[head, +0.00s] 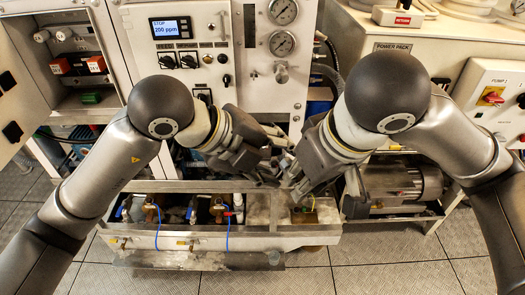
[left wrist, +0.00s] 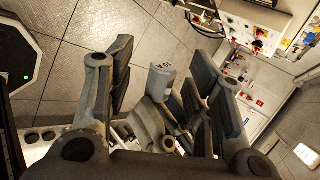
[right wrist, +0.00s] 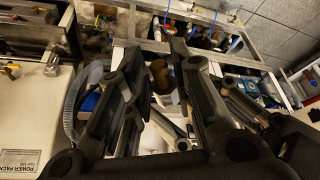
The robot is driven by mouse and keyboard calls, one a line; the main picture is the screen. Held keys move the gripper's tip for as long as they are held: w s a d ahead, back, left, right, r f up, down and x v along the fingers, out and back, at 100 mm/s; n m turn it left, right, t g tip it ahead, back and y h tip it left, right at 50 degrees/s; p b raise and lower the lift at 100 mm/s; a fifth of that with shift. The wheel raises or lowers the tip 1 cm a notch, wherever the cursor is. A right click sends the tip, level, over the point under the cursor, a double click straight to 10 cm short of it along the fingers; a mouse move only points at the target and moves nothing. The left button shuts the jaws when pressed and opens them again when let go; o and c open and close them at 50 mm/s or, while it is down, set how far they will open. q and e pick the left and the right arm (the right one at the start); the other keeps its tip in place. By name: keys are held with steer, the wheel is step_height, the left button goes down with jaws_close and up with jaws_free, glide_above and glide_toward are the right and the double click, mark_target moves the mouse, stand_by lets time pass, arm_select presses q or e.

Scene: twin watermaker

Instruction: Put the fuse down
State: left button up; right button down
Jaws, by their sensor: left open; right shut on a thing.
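My right gripper (head: 290,178) is low over the right part of the open tray, its fingers apart by the width of what they hold. I take the held thing to be the fuse, but it is mostly hidden in the head view. In the right wrist view a brown, rounded piece (right wrist: 160,76) shows between the right fingertips; I cannot tell if it is held or lies beyond. My left gripper (head: 272,138) is open, close beside the right one.
The open metal tray (head: 180,244) holds valves and blue tubes on its left side. A panel with gauges (head: 283,45) and a display (head: 170,27) stands behind. A motor (head: 405,185) sits at the right. An open box with red fuse holders (head: 62,67) is at the left.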

arm_select(q)
steer(key=shift+w+d+f, duration=0.1)
steer(key=shift+d+f, duration=0.05)
steer(key=shift+f, duration=0.05)
jaws_close()
arm_select(e)
steer(key=c, duration=1.2)
jaws_free()
steer(key=shift+r, duration=0.1)
